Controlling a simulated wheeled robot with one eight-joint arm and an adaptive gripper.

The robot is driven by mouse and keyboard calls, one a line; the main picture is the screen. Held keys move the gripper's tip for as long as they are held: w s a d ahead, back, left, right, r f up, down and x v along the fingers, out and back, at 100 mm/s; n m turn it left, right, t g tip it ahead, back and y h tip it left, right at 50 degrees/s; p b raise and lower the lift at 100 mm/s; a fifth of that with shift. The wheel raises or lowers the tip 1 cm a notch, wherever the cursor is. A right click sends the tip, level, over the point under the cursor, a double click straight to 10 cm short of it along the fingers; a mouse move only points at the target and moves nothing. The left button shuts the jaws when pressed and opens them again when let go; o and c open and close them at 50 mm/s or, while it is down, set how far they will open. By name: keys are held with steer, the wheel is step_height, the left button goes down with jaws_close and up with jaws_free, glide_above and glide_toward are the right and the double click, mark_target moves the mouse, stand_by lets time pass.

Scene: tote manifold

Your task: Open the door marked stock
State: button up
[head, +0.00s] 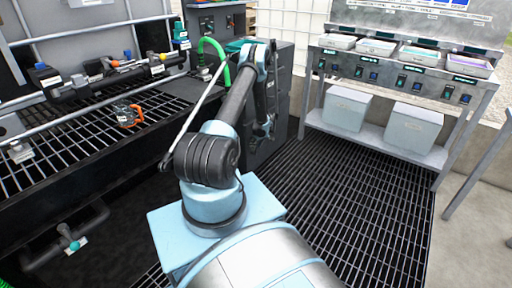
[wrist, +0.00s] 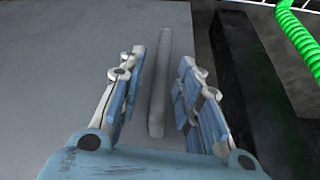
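A dark grey cabinet (head: 284,85) stands behind my arm in the head view. Its grey door panel (wrist: 75,70) fills the left of the wrist view, with a straight grey bar handle (wrist: 159,95) on it. My gripper (wrist: 162,60) is open, with one finger on each side of the bar. A gap shows between each finger and the bar. In the head view my gripper (head: 264,130) hangs in front of the cabinet, partly covering its front. No stock marking can be read in either view.
A black grated bench (head: 70,150) with pipes and an orange-handled part (head: 128,115) is at the left. A green coiled hose (wrist: 299,38) is beside the cabinet. A metal stand (head: 400,65) with trays and white bins is at the right. The grated floor (head: 350,190) between is clear.

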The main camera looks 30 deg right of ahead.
steer(key=shift+c, duration=0.2)
jaws_close()
